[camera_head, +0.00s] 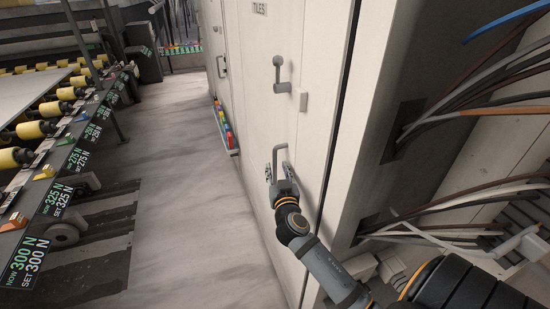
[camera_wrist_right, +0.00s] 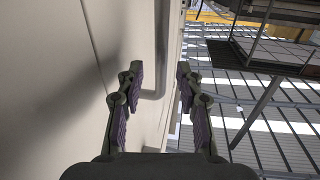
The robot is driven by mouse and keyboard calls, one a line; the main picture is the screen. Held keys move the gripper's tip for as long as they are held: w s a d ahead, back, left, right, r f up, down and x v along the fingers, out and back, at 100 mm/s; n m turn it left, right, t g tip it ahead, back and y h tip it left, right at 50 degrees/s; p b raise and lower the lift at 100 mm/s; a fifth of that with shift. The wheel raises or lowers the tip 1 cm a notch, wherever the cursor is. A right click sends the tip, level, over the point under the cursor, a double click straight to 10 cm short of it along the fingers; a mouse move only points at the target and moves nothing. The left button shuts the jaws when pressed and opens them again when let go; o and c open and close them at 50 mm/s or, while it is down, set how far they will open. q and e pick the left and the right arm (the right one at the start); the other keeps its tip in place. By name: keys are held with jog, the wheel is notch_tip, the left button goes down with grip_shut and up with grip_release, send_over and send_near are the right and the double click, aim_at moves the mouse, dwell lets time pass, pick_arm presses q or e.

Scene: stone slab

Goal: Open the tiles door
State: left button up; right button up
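The tiles door (camera_head: 262,100) is a pale panel with a "TILES" label (camera_head: 260,8) near its top. It looks shut. A grey lever handle (camera_head: 280,75) sits high on it, with a small pale block beside it. A grey bar handle (camera_head: 281,150) sits lower. My right gripper (camera_head: 281,172) is at the lower end of this bar handle. In the right wrist view my right gripper (camera_wrist_right: 158,82) is open, and the bar handle (camera_wrist_right: 161,50) runs between the lines of its fingers. I cannot tell if they touch it. My left gripper is not in view.
Loose cables (camera_head: 470,90) hang out of the cabinet's side at the right, near my arm. A roller line (camera_head: 50,150) with force displays stands at the left. The grey floor (camera_head: 175,180) between is clear. A shelf of coloured items (camera_head: 223,122) is beyond the door.

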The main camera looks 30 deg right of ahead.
aim_at(276, 163)
jog(key=x, duration=0.4)
jog(key=shift+r+p, duration=0.15)
jog(key=shift+p, duration=0.25)
jog(key=shift+w, duration=0.2)
jog(key=shift+d, duration=0.1)
jog(key=c, duration=0.7)
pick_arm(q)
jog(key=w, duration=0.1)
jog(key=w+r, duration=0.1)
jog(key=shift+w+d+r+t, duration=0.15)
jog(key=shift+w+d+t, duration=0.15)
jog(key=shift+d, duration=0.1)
pick_arm(e)
grip_shut()
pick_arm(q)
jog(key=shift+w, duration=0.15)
pick_arm(e)
jog(key=shift+f, duration=0.2)
